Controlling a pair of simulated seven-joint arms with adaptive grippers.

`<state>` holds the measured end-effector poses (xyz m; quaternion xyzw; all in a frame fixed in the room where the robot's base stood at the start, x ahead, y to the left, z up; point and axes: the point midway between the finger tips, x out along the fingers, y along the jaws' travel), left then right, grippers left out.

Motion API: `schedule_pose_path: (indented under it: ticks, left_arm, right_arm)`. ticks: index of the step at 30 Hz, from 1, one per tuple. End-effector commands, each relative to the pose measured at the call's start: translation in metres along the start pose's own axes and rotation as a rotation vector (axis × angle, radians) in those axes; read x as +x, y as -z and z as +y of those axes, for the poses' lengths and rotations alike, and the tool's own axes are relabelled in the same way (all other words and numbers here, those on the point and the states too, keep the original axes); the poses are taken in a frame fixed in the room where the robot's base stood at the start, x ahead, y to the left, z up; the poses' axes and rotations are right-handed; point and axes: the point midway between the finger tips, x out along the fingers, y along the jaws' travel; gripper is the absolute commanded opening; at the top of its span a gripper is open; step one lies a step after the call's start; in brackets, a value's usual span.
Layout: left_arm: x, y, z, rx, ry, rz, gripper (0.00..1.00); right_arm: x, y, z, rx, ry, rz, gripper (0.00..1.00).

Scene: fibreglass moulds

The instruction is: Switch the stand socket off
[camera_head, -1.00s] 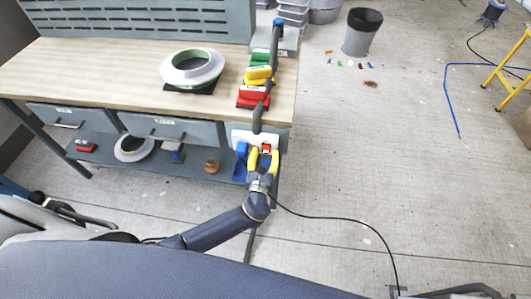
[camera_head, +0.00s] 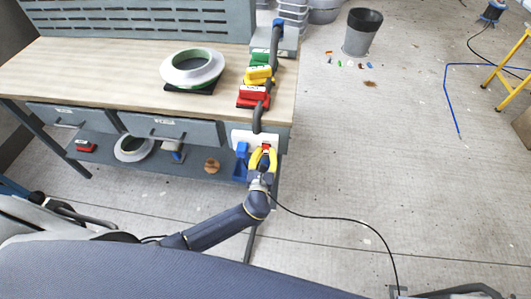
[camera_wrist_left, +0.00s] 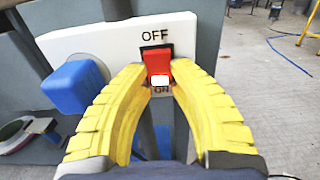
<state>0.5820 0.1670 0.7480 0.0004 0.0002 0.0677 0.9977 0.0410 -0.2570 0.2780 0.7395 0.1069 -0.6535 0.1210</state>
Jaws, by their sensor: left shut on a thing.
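The stand socket is a white plate (camera_head: 239,134) on the table's front right corner; it also shows in the left wrist view (camera_wrist_left: 100,45). Its red rocker switch (camera_wrist_left: 158,65) sits in a black frame, with OFF printed above and ON below. A white patch shows at the rocker's lower end, by ON. A blue plug (camera_wrist_left: 75,87) sits in the plate left of the switch. My left gripper (camera_head: 264,148) has its yellow fingers shut on the switch, one tip on each side (camera_wrist_left: 159,72). My right gripper is out of view.
On the table (camera_head: 130,65) are a white-green ring mould (camera_head: 192,67) and red, yellow and green tools (camera_head: 255,83) in a row. A dark hose (camera_head: 258,117) hangs over the front edge above the plate. A black cable (camera_head: 330,217) crosses the floor. The floor at right is mostly clear.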

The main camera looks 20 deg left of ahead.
Motion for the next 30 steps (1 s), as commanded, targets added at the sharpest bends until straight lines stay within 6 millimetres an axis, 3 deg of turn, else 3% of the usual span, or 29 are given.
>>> schedule_pose_path:
  ticks: [30]
  left_arm:
    - [-0.0009,-0.0044,0.0019,0.001,-0.004,0.257,0.00]
  right_arm:
    - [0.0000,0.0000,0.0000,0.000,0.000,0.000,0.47]
